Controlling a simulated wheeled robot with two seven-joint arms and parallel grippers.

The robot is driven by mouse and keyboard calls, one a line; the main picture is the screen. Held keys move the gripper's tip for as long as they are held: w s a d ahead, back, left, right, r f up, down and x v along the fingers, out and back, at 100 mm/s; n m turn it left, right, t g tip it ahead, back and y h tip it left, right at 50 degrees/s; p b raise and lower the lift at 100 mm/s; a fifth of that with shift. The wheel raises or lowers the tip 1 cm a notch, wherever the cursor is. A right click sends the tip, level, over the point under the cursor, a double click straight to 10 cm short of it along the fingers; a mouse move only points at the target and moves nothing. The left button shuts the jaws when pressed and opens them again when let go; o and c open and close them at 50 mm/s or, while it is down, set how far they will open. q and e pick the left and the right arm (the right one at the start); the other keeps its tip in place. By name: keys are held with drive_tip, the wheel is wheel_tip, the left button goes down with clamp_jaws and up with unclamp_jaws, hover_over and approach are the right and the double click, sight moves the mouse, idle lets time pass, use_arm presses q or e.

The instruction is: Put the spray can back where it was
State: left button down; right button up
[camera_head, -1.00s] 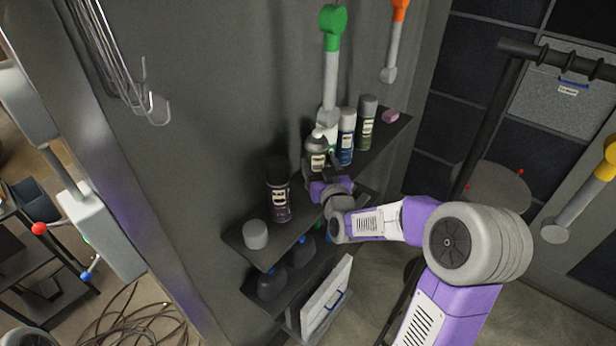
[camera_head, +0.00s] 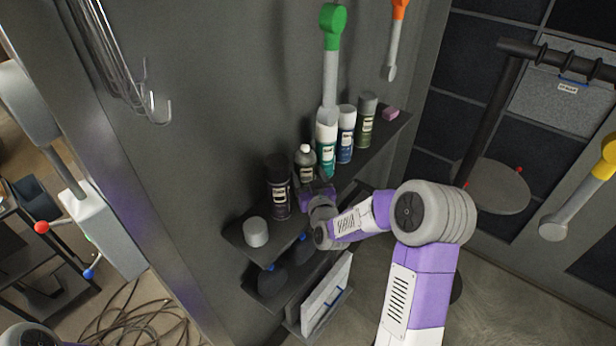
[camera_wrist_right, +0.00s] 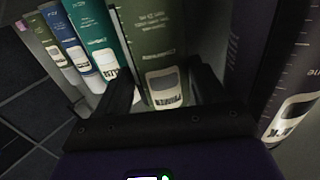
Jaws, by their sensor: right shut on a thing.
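My right gripper (camera_head: 309,183) is at the shelf's front. It is shut on an olive-green spray can (camera_head: 305,166) with a pale top. In the right wrist view, the can (camera_wrist_right: 155,40), labelled PRIMER, stands between the two fingers (camera_wrist_right: 160,95). The can is upright in the row, between a dark can (camera_head: 279,190) and a teal can (camera_head: 326,150). The dark can also shows in the right wrist view (camera_wrist_right: 295,75), close to the right finger. Whether the held can's base touches the shelf is hidden. My left gripper is not in view.
The shelf (camera_head: 392,134) also holds a blue can (camera_head: 346,138), another green can (camera_head: 366,120), a pink block (camera_head: 391,113) and a grey cylinder (camera_head: 256,232). A green-ended hanging bar (camera_head: 331,65) is above the row. A lower shelf holds dark bottles (camera_head: 272,280).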

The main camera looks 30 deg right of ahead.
drive_tip(key=o, duration=0.9)
drive_tip(key=shift+f, duration=0.15)
drive_tip(key=shift+s+r, duration=0.15)
drive_tip(key=shift+r, duration=0.05)
drive_tip(key=shift+b+v, duration=5.85)
drive_tip(key=shift+b, duration=0.7)
